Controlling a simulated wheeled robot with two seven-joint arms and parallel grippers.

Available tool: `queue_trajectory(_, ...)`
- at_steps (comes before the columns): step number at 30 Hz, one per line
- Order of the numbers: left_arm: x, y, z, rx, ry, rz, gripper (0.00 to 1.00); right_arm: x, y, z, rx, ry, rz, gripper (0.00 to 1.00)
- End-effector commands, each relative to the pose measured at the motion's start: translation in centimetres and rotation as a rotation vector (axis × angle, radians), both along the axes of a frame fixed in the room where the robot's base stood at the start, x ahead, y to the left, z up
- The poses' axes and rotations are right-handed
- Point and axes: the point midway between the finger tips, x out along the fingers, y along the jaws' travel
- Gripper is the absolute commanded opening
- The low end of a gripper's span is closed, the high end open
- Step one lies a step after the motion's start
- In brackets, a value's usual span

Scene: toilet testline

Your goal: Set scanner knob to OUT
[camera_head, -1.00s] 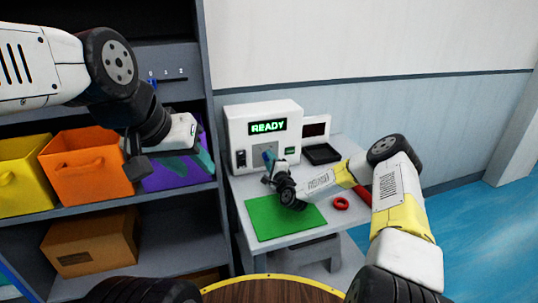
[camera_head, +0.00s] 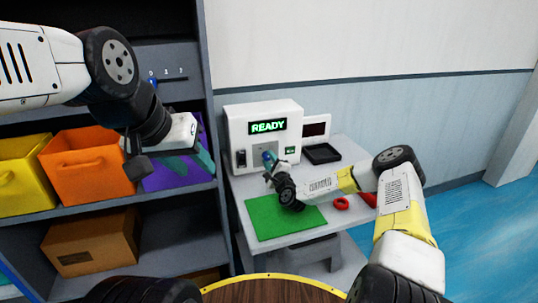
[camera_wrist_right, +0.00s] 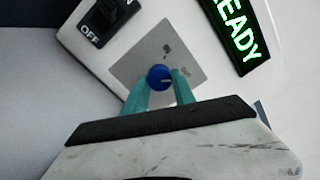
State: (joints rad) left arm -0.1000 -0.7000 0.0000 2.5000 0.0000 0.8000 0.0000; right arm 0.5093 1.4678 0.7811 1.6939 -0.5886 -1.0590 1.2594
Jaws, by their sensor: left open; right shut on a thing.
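The scanner (camera_head: 236,122) is a white box on the table, with a lit green READY display (camera_head: 268,126). In the right wrist view its blue round knob (camera_wrist_right: 159,77) sits on a grey square plate (camera_wrist_right: 190,68), with a small pale mark on the knob. My right gripper (camera_head: 269,162) is at the scanner's front; its teal fingers (camera_wrist_right: 160,88) are shut on the knob, one on each side. The OUT label cannot be read. My left gripper (camera_head: 168,160) is open and empty in front of the shelf, at left.
A black switch marked OFF (camera_wrist_right: 107,17) is beside the plate. A green mat (camera_head: 265,222) and red ring (camera_head: 341,203) lie on the table (camera_head: 335,240). A black tray (camera_head: 322,153) stands right of the scanner.

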Motion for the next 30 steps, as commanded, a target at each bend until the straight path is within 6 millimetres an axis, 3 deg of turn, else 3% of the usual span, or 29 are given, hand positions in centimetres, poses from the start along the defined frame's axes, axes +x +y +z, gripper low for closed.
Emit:
queue_trajectory(1, 0.0, 0.0, 0.0, 0.000, 0.000, 0.000, 0.42, 0.0, -0.1, -0.1, -0.001, 0.002, -0.001, 0.00)
queue_trajectory(2, 0.0, 0.0, 0.0, 0.000, 0.000, 0.000, 0.42, 0.0, -0.1, -0.1, -0.001, 0.002, -0.002, 0.37)
queue_trajectory(4, 0.0, 0.0, 0.0, 0.000, 0.000, 0.000, 0.42, 0.0, -0.1, -0.1, -0.001, 0.002, -0.001, 0.51)
queue_trajectory(5, 0.0, 0.0, 0.0, 0.000, 0.000, 0.000, 0.42, 0.0, -0.1, -0.1, -0.001, 0.002, -0.001, 0.53)
queue_trajectory(16, 0.0, 0.0, 0.0, 0.000, 0.000, 0.000, 0.42, -0.5, -0.2, -0.1, -0.001, 0.001, -0.001, 0.53)
queue_trajectory(30, 0.0, 0.0, 0.0, 0.000, 0.000, 0.000, 0.42, -6.9, -2.4, -0.5, -0.001, 0.002, 0.000, 0.53)
